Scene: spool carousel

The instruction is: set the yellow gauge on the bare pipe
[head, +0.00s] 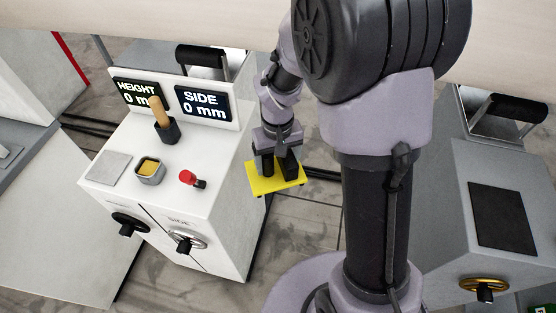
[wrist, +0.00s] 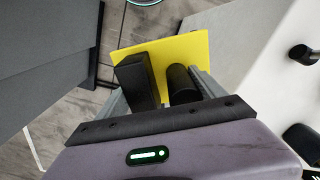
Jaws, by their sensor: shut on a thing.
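The yellow gauge (head: 274,182) is a flat yellow plate held in the air right of the white cabinet, above the floor. It also shows in the wrist view (wrist: 188,50), with a black block and a black cylinder standing on it. My gripper (head: 276,150) is shut on the gauge; in the wrist view its grey fingers (wrist: 160,88) reach down to the plate, partly hidden by the black parts. A broad, plain beige pipe-like bar (head: 150,27) crosses the top of the head view, passing behind my arm. I cannot tell whether it is the bare pipe.
The white cabinet (head: 223,165) has HEIGHT (head: 137,97) and SIDE (head: 203,103) displays, both at 0 mm, and two handwheels. A grey cabinet (head: 500,160) is at right.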

